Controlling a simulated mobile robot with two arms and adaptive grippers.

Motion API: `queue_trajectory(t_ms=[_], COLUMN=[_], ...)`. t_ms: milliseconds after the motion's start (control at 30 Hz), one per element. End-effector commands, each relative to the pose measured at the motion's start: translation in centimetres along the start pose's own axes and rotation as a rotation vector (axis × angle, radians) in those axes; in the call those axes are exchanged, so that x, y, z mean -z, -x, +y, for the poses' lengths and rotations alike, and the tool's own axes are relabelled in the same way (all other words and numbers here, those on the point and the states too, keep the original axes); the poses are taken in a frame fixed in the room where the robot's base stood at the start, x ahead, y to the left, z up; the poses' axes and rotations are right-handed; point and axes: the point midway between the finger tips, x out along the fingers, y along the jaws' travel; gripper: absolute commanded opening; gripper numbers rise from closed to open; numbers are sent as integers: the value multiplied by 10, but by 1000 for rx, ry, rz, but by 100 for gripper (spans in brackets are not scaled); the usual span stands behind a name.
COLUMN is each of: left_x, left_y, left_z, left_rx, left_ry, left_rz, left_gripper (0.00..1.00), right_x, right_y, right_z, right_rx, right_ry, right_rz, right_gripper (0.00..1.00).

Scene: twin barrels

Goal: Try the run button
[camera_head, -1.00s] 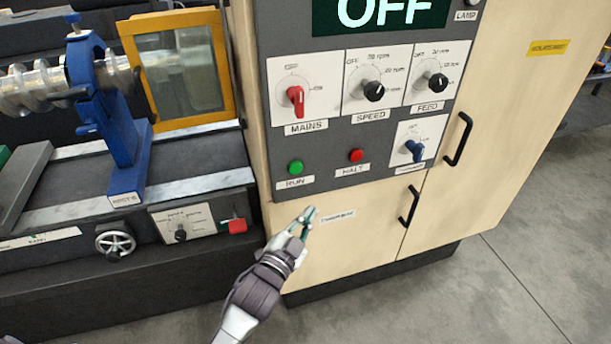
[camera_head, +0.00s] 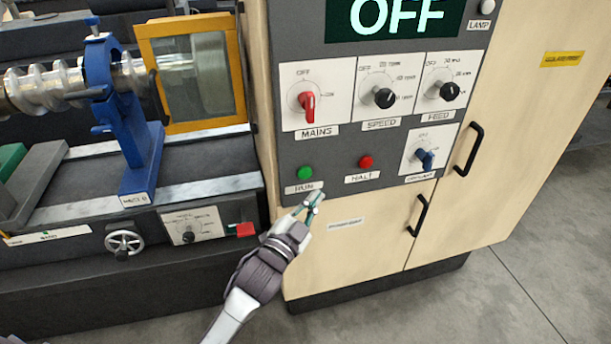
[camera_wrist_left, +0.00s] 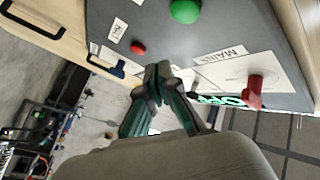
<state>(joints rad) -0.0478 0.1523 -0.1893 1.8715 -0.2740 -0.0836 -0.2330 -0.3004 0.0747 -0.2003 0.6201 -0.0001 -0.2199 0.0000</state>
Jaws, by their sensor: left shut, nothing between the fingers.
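The green RUN button (camera_head: 305,173) sits at the lower left of the grey control panel, above its RUN label (camera_head: 304,187). In the left wrist view the green button (camera_wrist_left: 185,11) is at the top, beyond the fingertips. My left gripper (camera_head: 314,195) is shut and empty. In the head view its tips appear just below and right of the RUN label; whether they touch the panel I cannot tell. It also shows in the left wrist view (camera_wrist_left: 158,75). My right gripper is not in view.
The red HALT button (camera_head: 366,161) is right of RUN. Above are the red MAINS knob (camera_head: 307,101), SPEED knob (camera_head: 384,97) and FEED knob (camera_head: 450,91). A blue-handled knob (camera_head: 425,159) is at lower right. The display (camera_head: 400,14) reads OFF. A machine with a handwheel (camera_head: 124,243) stands left.

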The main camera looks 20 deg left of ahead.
Motion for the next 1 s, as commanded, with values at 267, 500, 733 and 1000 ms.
queue_trajectory(t_ms=[267, 500, 733, 1000], left_x=[-19, -26, -26, -26], left_y=[-26, -35, -35, -35], left_z=[-18, -25, -26, -25], left_rx=[-1, 0, 0, 0], left_ry=[-1, 1, 2, 1], left_rz=[0, -1, -1, -1], left_gripper=[0, 0, 0, 0], right_x=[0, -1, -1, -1], right_y=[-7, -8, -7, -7], right_z=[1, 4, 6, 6], right_rx=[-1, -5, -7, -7], right_ry=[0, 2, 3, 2], right_rz=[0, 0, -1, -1], right_gripper=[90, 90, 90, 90])
